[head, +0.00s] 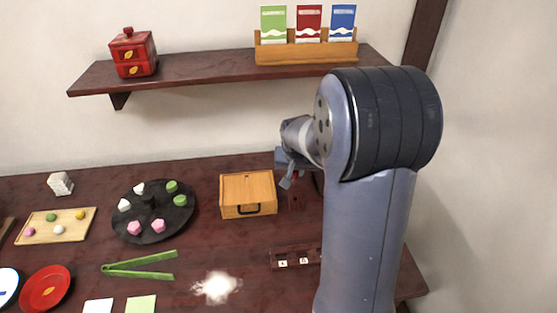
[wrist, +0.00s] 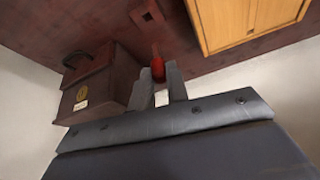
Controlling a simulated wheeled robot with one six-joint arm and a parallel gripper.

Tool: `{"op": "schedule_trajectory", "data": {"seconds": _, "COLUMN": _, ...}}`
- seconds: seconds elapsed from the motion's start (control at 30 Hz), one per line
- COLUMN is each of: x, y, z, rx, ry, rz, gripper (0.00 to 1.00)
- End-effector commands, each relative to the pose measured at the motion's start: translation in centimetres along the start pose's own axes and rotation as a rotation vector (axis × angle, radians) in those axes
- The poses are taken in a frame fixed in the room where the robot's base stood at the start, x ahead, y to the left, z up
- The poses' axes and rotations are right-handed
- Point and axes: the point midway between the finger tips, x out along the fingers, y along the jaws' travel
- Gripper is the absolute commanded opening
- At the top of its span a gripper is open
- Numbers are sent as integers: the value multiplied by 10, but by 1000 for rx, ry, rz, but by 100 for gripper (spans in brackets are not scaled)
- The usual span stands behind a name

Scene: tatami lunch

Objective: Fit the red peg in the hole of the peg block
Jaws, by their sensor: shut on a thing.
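In the wrist view the red peg (wrist: 157,68) is held between the two fingertips of my gripper (wrist: 159,78), its narrow end pointing away from the palm. In the head view my gripper (head: 290,180) is above the dark table, right of the wooden box, with a bit of red at its fingers. A small dark red block with a dark hole, seemingly the peg block (wrist: 147,13), lies on the table beyond the peg tip in the wrist view. The peg is apart from it. In the head view the block (head: 296,201) shows dimly below my gripper.
A wooden box with a black handle (head: 248,195) stands just left of my gripper. A dark box with a yellow emblem (wrist: 97,87) stands close beside the fingers in the wrist view. A dark tray (head: 284,263) lies in front. A shelf (head: 200,68) hangs above.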

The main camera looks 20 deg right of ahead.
Motion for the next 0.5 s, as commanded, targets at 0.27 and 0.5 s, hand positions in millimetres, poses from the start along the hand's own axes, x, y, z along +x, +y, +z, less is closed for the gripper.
{"op": "schedule_trajectory", "data": {"seconds": 0.27, "x": 10, "y": 6, "z": 9, "rx": 8, "ry": -1, "rz": 4, "gripper": 0}}
{"op": "schedule_trajectory", "data": {"seconds": 0.5, "x": 31, "y": 5, "z": 18, "rx": 7, "ry": 0, "rz": 3, "gripper": 0}}
